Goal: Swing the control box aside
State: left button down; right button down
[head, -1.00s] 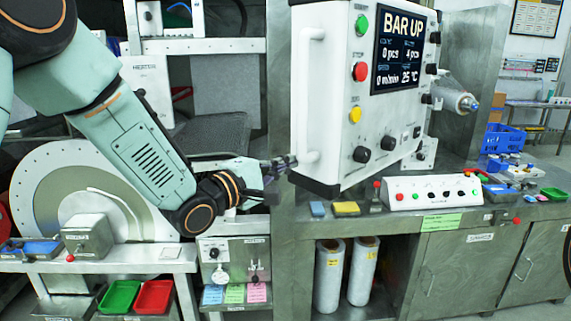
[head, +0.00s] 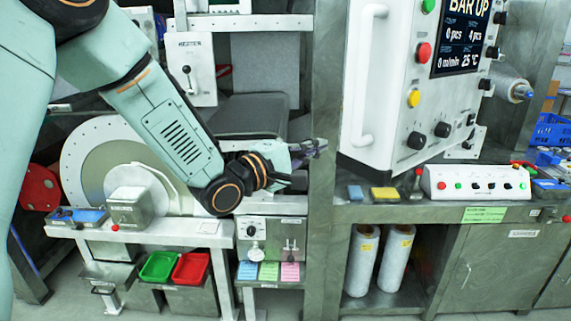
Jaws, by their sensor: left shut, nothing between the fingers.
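My right gripper is not in view.
A metal counter (head: 420,211) below the box carries a white button panel (head: 476,184), a yellow block (head: 384,193) and a blue block (head: 355,192). A round white drum plate (head: 82,165) stands at the left. Green (head: 158,266) and red (head: 190,267) bins sit low at the left.

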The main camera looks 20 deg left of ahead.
pick_arm(q)
jog(key=shift+s+a, duration=0.8)
jog(key=shift+s, duration=3.8)
jog(key=s+a+f+m+g+y+b, duration=0.1)
jog(key=s+f+m+g+y+b, duration=0.15)
jog(key=f, duration=0.85)
jog(key=s+f+m+g+y+b, duration=0.1)
jog(key=s+f+m+g+b, duration=0.25)
jog(key=f, duration=0.85)
jog(key=s+a+f+m+g+y+b, duration=0.1)
jog(key=s+f+m+g+y+b, duration=0.2)
jog(key=f, duration=0.8)
jog(key=s+f+m+g+y+b, duration=0.1)
jog(key=s+f+m+g+b, duration=0.4)
jog(key=s+f+b, duration=0.6)
jog(key=s+f+g, duration=0.2)
jog(key=s+f, duration=1.1)
jog(key=f, duration=0.4)
jog(key=shift+s+f+g+b, duration=0.3)
jog(key=shift+f+b, duration=0.05)
jog(key=shift+b, duration=0.05)
